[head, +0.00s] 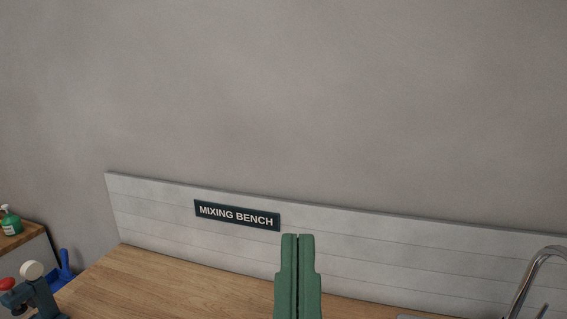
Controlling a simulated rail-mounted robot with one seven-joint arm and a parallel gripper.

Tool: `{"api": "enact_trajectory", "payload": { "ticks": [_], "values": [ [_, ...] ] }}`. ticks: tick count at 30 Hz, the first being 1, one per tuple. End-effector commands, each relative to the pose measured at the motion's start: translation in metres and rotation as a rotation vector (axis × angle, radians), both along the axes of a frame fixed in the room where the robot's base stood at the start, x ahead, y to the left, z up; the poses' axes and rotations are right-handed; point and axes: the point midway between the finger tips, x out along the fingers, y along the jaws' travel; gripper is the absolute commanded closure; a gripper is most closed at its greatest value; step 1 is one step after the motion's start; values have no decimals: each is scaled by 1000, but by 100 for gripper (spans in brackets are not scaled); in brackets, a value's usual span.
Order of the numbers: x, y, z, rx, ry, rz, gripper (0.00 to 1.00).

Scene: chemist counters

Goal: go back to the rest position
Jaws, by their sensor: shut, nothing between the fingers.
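My gripper (298,238) shows at the bottom centre of the head view as two green fingers pointing up the picture. The fingers are pressed together, with nothing between them. They appear in front of the wooden bench top and the pale backsplash, just right of the sign; I cannot tell how far from them. The rest of my arm is below the frame.
The wooden bench top (180,285) looks clear where it shows. Behind it stands a pale backsplash (400,250) with a "MIXING BENCH" sign (237,215). A metal tap (530,280) is at right. At left are a dark device (38,295), a blue object (62,272) and a green bottle (11,222).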

Motion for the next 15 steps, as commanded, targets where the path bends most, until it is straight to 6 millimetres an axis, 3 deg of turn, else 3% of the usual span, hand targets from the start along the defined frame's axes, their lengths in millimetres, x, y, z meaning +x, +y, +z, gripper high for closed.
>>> {"api": "enact_trajectory", "payload": {
  "ticks": [1, 15],
  "values": [
    [0, 1, 49, 1, 0, 3, 100],
    [2, 5, 281, 6, 2, 23, 100]
  ]
}}
